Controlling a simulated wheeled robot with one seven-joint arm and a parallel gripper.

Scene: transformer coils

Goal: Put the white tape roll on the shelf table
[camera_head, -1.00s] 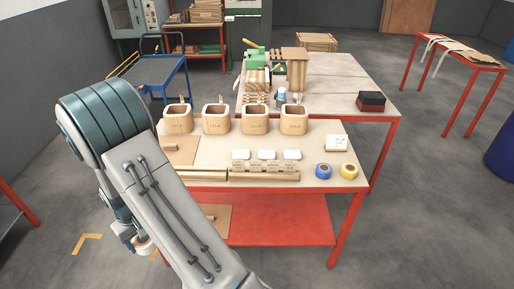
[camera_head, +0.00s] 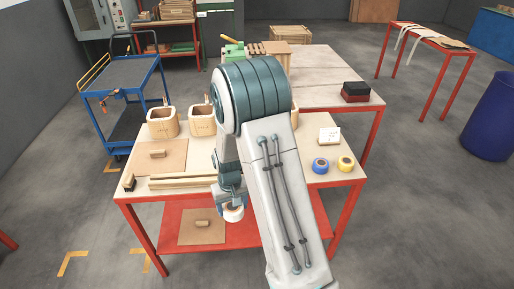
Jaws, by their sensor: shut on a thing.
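My gripper (camera_head: 230,201) hangs at the end of my arm in front of the near red-framed table (camera_head: 310,180). It is shut on a small white ring, which looks like the white tape roll (camera_head: 233,214), just below the gripper. The fingers are too small to make out clearly. The roll appears over the red lower shelf (camera_head: 250,230) in the picture; I cannot tell its height or whether it touches anything. A blue tape roll (camera_head: 320,165) and a yellow tape roll (camera_head: 346,163) lie on the tabletop at its right.
Wooden coil boxes (camera_head: 162,122) stand on the tabletop, partly hidden by my arm. A blue cart (camera_head: 122,85) stands at the left. A table with white strips (camera_head: 432,40) and a blue barrel (camera_head: 492,115) are at the right.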

